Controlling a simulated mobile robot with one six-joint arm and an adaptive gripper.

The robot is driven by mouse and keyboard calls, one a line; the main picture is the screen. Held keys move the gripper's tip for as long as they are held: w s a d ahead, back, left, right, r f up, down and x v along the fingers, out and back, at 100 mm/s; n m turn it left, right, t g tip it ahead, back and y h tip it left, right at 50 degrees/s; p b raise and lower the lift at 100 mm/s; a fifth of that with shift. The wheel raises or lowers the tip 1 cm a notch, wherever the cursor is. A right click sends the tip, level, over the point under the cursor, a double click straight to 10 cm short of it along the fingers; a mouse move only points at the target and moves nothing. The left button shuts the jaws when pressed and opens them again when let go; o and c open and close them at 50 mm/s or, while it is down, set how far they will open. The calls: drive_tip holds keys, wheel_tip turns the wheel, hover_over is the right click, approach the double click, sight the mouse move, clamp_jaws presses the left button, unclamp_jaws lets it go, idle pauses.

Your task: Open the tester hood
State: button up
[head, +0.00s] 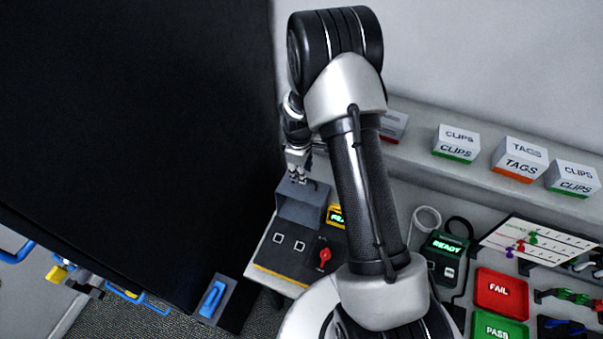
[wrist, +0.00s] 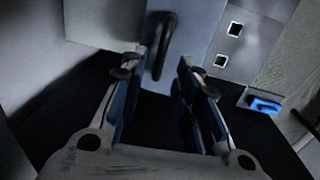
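The tester hood (head: 300,207) is a grey box-like cover at the back of the tester (head: 289,261), left of my arm in the head view. In the wrist view the hood (wrist: 199,35) shows at the top centre, with a dark curved handle (wrist: 166,48) on its face. My gripper (head: 298,178) is above the hood in the head view. In the wrist view my gripper (wrist: 158,72) is open, its two fingers apart with the handle appearing between them. Contact with the handle cannot be told.
The tester top has a red knob (head: 324,256) and two square sockets. A large black panel (head: 130,120) stands on the left. On the right are a red FAIL tray (head: 501,291), a green PASS tray (head: 499,327) and a READY device (head: 446,247). Labelled boxes line the back ledge.

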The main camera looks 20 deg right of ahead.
sight(303, 198)
drive_tip(key=shift+w+d+f, duration=0.1)
drive_tip(key=shift+f, duration=1.35)
clamp_jaws()
